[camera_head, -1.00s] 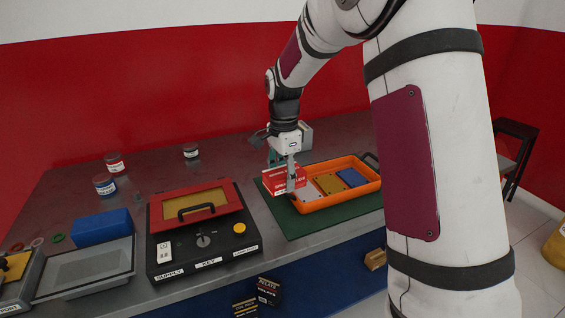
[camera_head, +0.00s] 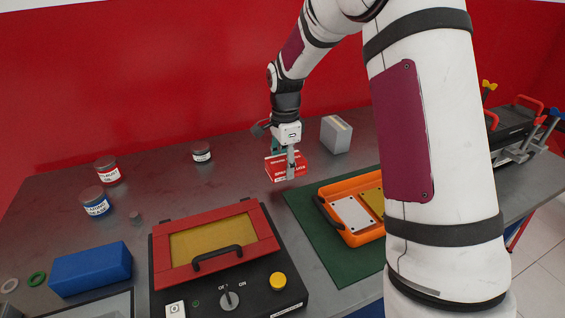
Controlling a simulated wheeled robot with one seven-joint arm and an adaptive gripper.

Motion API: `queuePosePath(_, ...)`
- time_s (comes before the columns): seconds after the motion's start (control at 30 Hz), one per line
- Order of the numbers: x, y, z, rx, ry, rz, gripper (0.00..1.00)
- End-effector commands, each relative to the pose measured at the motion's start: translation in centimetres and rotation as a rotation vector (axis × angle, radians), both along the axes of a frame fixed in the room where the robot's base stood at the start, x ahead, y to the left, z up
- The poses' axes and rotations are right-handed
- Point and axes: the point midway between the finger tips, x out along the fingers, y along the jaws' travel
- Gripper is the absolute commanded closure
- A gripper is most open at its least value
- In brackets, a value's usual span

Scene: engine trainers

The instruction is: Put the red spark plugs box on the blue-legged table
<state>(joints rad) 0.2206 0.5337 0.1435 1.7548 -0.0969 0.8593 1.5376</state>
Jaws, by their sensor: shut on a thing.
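My gripper (camera_head: 289,170) is shut on the red spark plugs box (camera_head: 278,168), which has white lettering. It holds the box over the grey workbench (camera_head: 240,183), left of and behind the orange tray. The box seems to hang above the bench top, but the gap is hard to judge. At the far right, past my arm, a grey table top (camera_head: 538,185) shows with a blue and red support (camera_head: 519,232) beneath it. Most of that table is hidden by my arm or out of view.
An orange tray (camera_head: 348,238) with flat plates sits on a green mat (camera_head: 318,258). A grey-white block (camera_head: 336,134) stands behind. A red-lidded control box (camera_head: 220,255), several cans and a blue box (camera_head: 90,268) are left. Equipment with red handles (camera_head: 512,125) occupies the right table.

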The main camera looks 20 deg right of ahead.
Motion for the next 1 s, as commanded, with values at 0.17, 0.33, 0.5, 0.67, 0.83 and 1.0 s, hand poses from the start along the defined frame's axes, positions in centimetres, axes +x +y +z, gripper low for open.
queuePosePath(0.17, 4.1, 1.9, -0.5, 0.002, -0.002, 0.003, 0.86)
queuePosePath(0.33, 7.8, 3.6, -0.9, 0.002, -0.002, 0.003, 0.86)
queuePosePath(0.5, 10.9, 5.0, -1.2, 0.002, -0.002, 0.001, 0.86)
queuePosePath(0.67, 12.5, 5.8, -1.3, 0.002, -0.001, 0.001, 0.86)
queuePosePath(0.83, 12.9, 5.9, -1.6, 0.0, 0.0, 0.0, 0.86)
queuePosePath(1.0, 12.8, 5.9, -3.8, 0.001, 0.003, 0.0, 0.86)
